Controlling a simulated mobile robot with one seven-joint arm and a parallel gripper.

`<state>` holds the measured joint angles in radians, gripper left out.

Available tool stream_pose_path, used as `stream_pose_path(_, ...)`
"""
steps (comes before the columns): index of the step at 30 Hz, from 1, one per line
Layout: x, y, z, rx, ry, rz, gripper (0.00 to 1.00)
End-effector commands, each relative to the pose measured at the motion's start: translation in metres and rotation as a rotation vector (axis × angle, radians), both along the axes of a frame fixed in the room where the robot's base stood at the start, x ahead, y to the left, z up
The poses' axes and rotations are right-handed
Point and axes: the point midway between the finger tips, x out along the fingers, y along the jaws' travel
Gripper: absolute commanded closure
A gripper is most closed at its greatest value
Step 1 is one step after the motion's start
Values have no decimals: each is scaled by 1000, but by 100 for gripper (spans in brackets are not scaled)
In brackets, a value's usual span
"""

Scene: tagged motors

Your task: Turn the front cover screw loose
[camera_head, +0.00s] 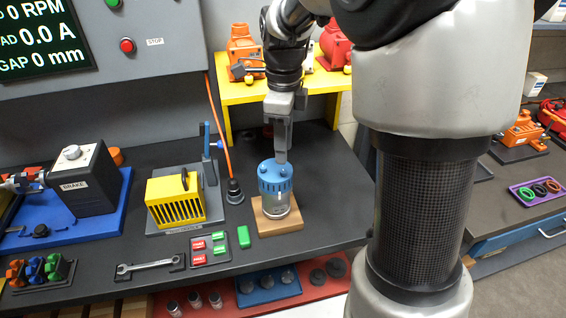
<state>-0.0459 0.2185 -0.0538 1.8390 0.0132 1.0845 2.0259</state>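A small motor (277,203) with a clear or silvery body stands upright on a wooden block (286,226). Its blue cover (275,185) is on top and carries several raised blue knobs or screw heads (266,177), too small to tell apart. My gripper (281,158) points straight down over the cover, its tip at or just above the back edge. I cannot tell whether it touches a screw. The fingers show edge-on, so their opening is hidden.
A yellow shelf (236,93) with orange and red motors stands behind. Left are a yellow cage (175,198), a black brake box (83,178), a wrench (150,265) and a green block (244,237). A black round stand with an orange cord (234,191) is close left of the motor.

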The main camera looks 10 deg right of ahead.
Motion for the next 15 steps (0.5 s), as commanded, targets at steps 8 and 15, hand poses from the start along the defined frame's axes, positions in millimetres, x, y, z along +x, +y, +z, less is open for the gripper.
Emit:
stream_pose_path(8,0,0,-46,0,2,0,68)
stream_pose_path(15,0,0,-58,0,0,1,68)
